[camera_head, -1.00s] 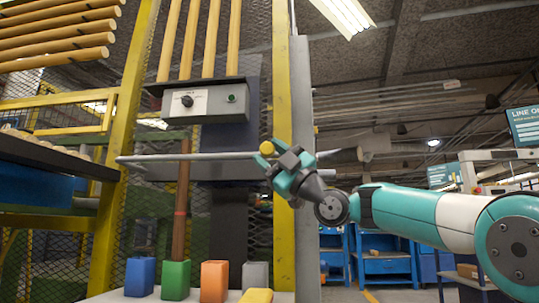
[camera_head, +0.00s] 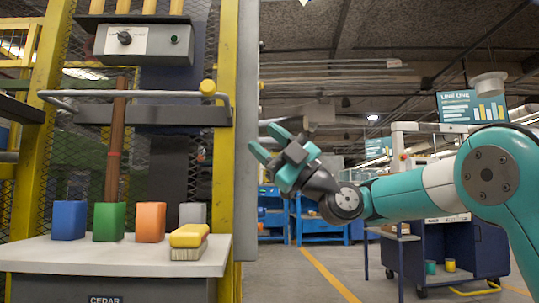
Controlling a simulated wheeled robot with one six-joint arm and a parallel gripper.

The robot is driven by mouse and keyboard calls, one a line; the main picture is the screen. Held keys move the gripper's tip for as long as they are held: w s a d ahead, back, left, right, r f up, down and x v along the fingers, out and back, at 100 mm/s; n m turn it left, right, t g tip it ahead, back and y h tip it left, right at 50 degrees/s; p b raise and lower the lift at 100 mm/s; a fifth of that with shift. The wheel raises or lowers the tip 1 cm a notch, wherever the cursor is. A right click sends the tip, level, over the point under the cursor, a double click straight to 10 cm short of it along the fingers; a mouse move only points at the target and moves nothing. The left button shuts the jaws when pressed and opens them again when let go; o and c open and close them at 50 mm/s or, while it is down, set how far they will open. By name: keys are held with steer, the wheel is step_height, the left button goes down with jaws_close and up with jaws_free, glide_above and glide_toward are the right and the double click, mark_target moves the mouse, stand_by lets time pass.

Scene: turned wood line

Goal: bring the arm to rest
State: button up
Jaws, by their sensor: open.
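My gripper (camera_head: 264,144) is at the end of my teal and white arm, which reaches in from the right. Its teal fingers are spread apart, with nothing between them. It hangs in the air in front of the grey post, to the right of the yellow upright and above the level of the bench top. The gripper is clear of the yellow-ended bar (camera_head: 150,97) to its left. No fingertip touches anything that I can see.
A blue cart (camera_head: 440,255) stands right; open floor lies between.

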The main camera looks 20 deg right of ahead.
steer(key=shift+s+d+f, duration=0.1)
steer(key=shift+d+f, duration=0.05)
steer(key=shift+d, duration=0.05)
stand_by(0.4)
steer(key=s+a+m+g+h+p, duration=0.3)
steer(key=s+a+m+h+p, duration=0.15)
steer(key=a+p, duration=0.35)
steer(key=s+f+m+g+h+p, duration=0.3)
steer(key=s+f+m+h+p, duration=0.2)
steer(key=s+f+h+p, duration=0.15)
steer(key=s+d+f+m+g+h+p, duration=0.3)
steer(key=s+d+f+m+h+p, duration=0.15)
steer(key=s, duration=0.45)
steer(key=s+d+f+m+g+h+p, duration=0.3)
steer(key=s+d+m+p, duration=0.15)
steer(key=s, duration=0.35)
step_height(320, 180, up, 37)
steer(key=p, duration=3.7)
steer(key=shift+s+f+h, duration=0.15)
steer(key=shift+s+h, duration=0.2)
